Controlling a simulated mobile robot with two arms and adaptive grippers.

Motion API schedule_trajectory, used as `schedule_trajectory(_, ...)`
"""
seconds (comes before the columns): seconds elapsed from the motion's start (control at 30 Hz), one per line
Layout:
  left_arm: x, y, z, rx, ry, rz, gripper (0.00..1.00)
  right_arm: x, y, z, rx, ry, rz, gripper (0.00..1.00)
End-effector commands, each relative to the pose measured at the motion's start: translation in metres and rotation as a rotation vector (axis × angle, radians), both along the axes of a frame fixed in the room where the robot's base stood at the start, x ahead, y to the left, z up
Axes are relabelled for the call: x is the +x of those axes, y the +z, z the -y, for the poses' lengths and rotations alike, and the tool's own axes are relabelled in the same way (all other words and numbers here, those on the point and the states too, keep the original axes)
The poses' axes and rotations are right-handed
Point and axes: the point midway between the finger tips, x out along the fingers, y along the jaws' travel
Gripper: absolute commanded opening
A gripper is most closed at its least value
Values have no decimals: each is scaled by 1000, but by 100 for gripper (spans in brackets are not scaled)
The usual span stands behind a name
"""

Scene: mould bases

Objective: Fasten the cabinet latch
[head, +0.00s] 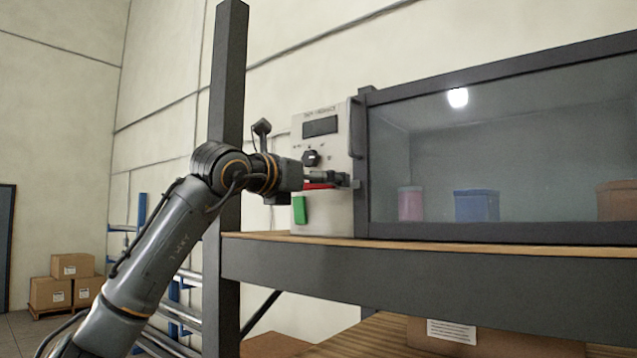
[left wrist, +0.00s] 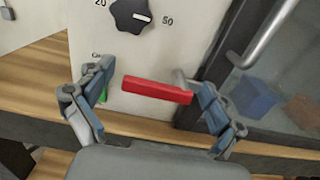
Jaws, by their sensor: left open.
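A grey cabinet (head: 367,160) with a glazed door stands on a wooden-topped bench, beside a pale control panel (head: 340,130). A red bar (left wrist: 155,90), which looks like the latch lever, lies nearly level low on the panel; part of it also shows in the head view (head: 316,186). A grey pin shows behind its right end. My left gripper (head: 338,179) is in front of the panel. In the left wrist view, its open fingers (left wrist: 150,98) stand on either side of the bar, with visible gaps. My right gripper is not in view.
A dark knob (left wrist: 131,14) sits above the bar, and a green piece (head: 299,209) is below it. The door's vertical handle (head: 357,128) is close on the right. A dark upright post (head: 228,100) stands behind my left arm. The wooden bench top (head: 450,247) runs below.

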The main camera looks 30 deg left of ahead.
Motion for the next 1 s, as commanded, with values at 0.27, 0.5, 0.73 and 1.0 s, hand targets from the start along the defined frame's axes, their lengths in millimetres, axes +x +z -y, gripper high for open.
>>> schedule_trajectory(0.27,-7,0,-1,-1,0,-1,93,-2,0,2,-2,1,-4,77)
schedule_trajectory(0.5,-51,0,-5,0,1,2,93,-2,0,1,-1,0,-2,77)
schedule_trajectory(0.73,-96,0,-8,0,0,1,93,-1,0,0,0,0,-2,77)
schedule_trajectory(1.0,-118,-1,-9,-1,0,-2,93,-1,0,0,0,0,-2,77)
